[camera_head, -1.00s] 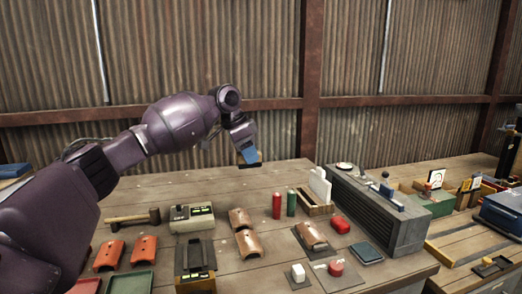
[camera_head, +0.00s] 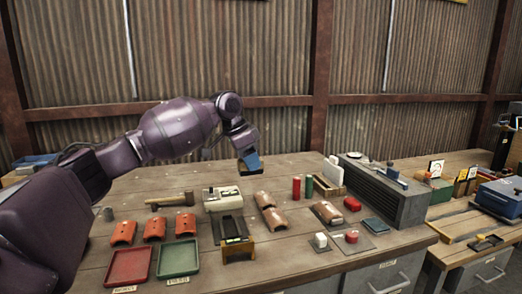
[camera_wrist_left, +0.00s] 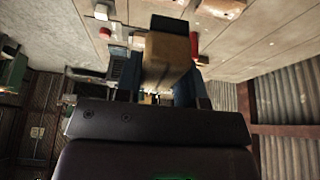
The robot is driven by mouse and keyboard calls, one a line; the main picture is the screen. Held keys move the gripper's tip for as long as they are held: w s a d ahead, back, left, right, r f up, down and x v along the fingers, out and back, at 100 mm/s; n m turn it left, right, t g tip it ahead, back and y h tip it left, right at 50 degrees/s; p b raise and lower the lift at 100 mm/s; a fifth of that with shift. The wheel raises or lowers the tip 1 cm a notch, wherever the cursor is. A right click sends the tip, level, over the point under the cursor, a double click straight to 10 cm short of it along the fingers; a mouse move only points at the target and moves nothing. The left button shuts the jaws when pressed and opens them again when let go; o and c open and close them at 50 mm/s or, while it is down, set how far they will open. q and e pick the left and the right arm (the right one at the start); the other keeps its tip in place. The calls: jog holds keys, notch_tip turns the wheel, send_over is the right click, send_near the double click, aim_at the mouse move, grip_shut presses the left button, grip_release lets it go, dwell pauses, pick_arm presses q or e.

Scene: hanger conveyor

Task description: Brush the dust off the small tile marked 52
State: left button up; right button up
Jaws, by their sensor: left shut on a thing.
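My left gripper (camera_head: 250,165) is above the back of the workbench, its fingers pointing down. In the left wrist view it is shut on a tan block with a dark end (camera_wrist_left: 168,55), which looks like a brush. In the head view only a dark edge of the block shows below the blue fingers. Brownish, dull tiles lie on the bench: one at the back (camera_head: 265,200), one in front of it (camera_head: 275,219), and one on a dark plate (camera_head: 326,212). Orange tiles (camera_head: 154,228) lie at the left. No number 52 is readable on any tile. My right gripper is out of view.
A red tray (camera_head: 128,265) and a green tray (camera_head: 178,258) lie at the front left. A hammer (camera_head: 170,199), a scale-like device (camera_head: 222,198), a dark stand (camera_head: 234,236) and red and green cylinders (camera_head: 296,187) are nearby. A grey box (camera_head: 385,190) stands at the right.

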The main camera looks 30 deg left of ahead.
pick_arm(q)
jog(key=s+d+f+n+t+y, duration=0.1)
jog(key=s+d+f+n, duration=0.6)
jog(key=s+d+f, duration=1.3)
jog(key=shift+s+d+f+y, duration=0.3)
jog(key=shift+d+y, duration=0.5)
jog(key=shift+d, duration=0.35)
jog(key=shift+a+n, duration=0.25)
jog(key=shift+n, duration=0.05)
